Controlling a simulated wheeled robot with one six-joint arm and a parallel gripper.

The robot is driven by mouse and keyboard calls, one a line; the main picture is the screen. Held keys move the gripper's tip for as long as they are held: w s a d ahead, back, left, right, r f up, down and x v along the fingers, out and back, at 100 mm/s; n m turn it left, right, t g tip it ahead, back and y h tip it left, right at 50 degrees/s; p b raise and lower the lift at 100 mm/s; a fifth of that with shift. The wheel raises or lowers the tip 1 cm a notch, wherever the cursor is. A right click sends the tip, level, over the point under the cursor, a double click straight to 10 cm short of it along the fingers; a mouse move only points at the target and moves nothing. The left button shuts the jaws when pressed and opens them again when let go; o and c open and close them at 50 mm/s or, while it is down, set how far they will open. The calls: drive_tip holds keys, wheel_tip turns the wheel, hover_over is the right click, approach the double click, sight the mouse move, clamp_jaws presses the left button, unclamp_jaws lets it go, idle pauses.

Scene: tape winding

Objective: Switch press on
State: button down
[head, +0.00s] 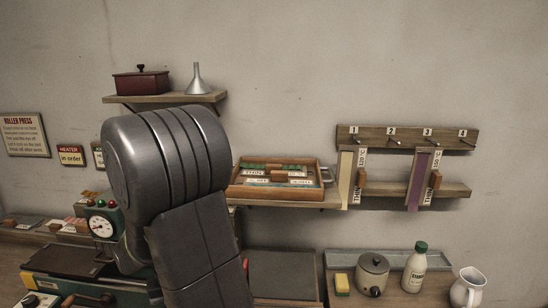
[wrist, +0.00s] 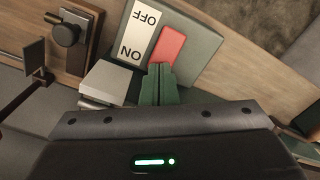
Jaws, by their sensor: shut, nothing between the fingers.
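The switch box (wrist: 196,38) is grey-green and shows in the wrist view at the top middle. It carries a red rocker (wrist: 172,46) beside a white label (wrist: 138,35) that reads OFF at the top and ON lower down, upside down in the picture. My gripper (wrist: 161,68) has its green fingers shut and empty. The tips are at the rocker's lower end, on the ON side; I cannot tell if they touch. In the head view the teal press (head: 85,289) stands at lower left with a round gauge (head: 102,227); my arm hides part of it and my gripper.
In the wrist view a dark knob (wrist: 67,34) on a wooden block is at upper left, and a pale grey block (wrist: 110,82) lies left of the fingers. In the head view a wooden tray (head: 275,193) and a strip rack (head: 405,138) are to the right.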

drive_tip(key=shift+f+b, duration=0.35)
drive_tip(key=shift+f, duration=0.15)
drive_tip(key=shift+r+p, duration=2.85)
drive_tip(key=shift+r, duration=0.7)
drive_tip(key=shift+f, duration=0.1)
wheel_tip(320, 180, down, 7)
drive_tip(key=b, duration=0.5)
drive_tip(key=shift+b, duration=0.4)
